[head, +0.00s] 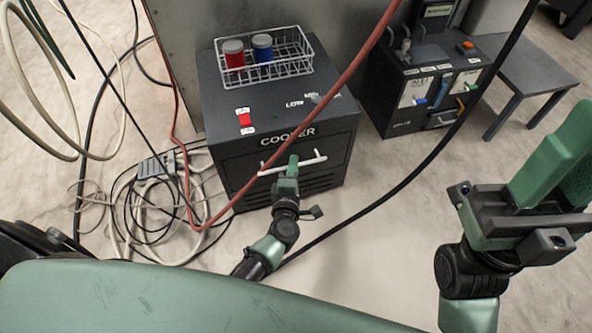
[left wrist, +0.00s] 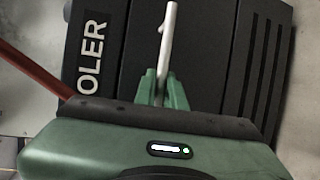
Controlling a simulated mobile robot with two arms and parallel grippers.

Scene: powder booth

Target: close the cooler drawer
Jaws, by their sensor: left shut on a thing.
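The cooler (head: 285,115) is a dark box with "COOLER" lettered along its top front edge; it also fills much of the left wrist view (left wrist: 215,60). A white bar handle (head: 313,160) runs across the drawer front (head: 240,170). My left gripper (head: 292,168) is shut on this handle near its middle. In the left wrist view the handle (left wrist: 168,35) passes between the green fingers. No clear gap shows around the drawer, so I cannot tell how far it stands out. My right gripper (head: 556,155) is raised at the right, away from the cooler; its finger gap is unclear.
A white wire basket (head: 290,62) with a red jar (head: 234,56) and a blue jar (head: 262,50) stands on the cooler. A red hose (head: 345,75) and a black cable (head: 400,185) cross the view. Coiled cables (head: 150,205) lie left. Another dark unit (head: 425,90) stands right.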

